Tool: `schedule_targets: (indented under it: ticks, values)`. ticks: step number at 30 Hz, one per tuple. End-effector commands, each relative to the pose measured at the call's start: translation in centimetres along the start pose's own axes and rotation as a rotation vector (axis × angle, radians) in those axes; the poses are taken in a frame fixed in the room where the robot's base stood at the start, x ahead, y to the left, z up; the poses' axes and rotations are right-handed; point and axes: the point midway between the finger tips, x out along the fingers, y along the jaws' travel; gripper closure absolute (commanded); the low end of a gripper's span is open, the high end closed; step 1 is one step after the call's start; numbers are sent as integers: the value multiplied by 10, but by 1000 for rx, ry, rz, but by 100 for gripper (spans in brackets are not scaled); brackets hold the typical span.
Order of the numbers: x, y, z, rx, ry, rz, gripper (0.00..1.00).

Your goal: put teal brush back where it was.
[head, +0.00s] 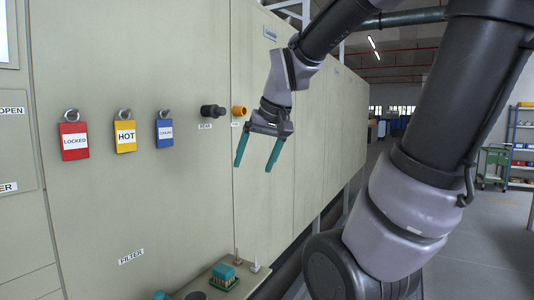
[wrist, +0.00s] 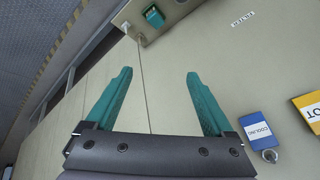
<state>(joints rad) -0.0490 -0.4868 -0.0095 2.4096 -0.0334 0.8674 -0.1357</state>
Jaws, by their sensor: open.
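A teal block, which looks like the teal brush (head: 224,271), sits on a dark green base on the low ledge at the bottom of the head view. A teal item also shows on the ledge at the top of the wrist view (wrist: 154,17); I cannot tell whether it is the same one. My gripper (head: 254,166) has teal fingers. It is open and empty in front of the furnace wall, well above the ledge. In the wrist view the spread fingers (wrist: 158,73) have only bare wall between them.
Red (head: 74,141), yellow (head: 124,136) and blue (head: 165,132) tags hang on the wall. A black knob (head: 212,111) and an orange knob (head: 239,111) stick out near my gripper. The ledge (head: 247,283) also holds small upright pieces. Open floor lies to the right.

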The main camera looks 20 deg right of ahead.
Motion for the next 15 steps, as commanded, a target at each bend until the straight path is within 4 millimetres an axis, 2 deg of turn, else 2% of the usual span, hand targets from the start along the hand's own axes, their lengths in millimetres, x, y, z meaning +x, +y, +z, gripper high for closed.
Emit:
schedule_targets:
  ticks: [1,6,10,15]
  values:
    - [-16,1,9,42,39,-12,13]
    - [-44,4,34,150,107,-44,13]
    - [-51,5,42,185,127,-55,13]
    - [-52,5,43,192,128,-56,13]
